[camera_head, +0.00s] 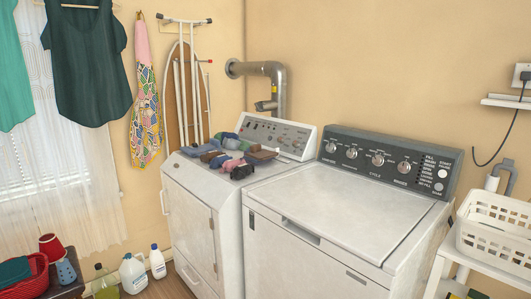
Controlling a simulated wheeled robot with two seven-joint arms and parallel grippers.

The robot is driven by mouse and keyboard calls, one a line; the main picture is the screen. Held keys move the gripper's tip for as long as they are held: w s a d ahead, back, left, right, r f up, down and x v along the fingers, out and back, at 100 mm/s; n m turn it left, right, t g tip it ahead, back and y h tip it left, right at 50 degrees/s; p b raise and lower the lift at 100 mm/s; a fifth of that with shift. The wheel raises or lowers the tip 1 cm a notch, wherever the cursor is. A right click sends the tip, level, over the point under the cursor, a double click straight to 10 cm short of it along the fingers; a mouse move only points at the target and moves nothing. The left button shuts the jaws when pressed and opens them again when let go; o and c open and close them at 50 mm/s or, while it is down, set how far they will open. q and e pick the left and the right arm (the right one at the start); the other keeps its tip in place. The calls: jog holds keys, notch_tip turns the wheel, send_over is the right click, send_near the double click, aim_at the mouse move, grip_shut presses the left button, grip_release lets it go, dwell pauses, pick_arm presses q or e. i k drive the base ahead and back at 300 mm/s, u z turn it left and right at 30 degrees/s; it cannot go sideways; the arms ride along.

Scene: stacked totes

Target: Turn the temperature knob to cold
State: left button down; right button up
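A white washing machine (345,215) stands at the centre right, with its lid shut. Its dark control panel (437,155) rises along the back. Several round silver knobs sit in a row on the panel: a leftmost knob (331,147), a second knob (352,152), a third knob (378,159) and a rightmost knob (404,167). The lettering under them is too small to read surely, so I cannot tell which is the temperature knob or where it points. Neither of my grippers is in view.
A white dryer (190,215) stands left of the washer, with folded clothes (215,160) on top. A white basket (495,230) sits on a shelf at the right. Bottles (133,273) stand on the floor at the left. The washer lid is clear.

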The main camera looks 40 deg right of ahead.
aim_at(352, 154)
jog(key=u, duration=0.4)
jog(key=k, duration=0.75)
jog(key=z, duration=1.2)
jog(key=i, duration=0.15)
jog(key=z, duration=0.05)
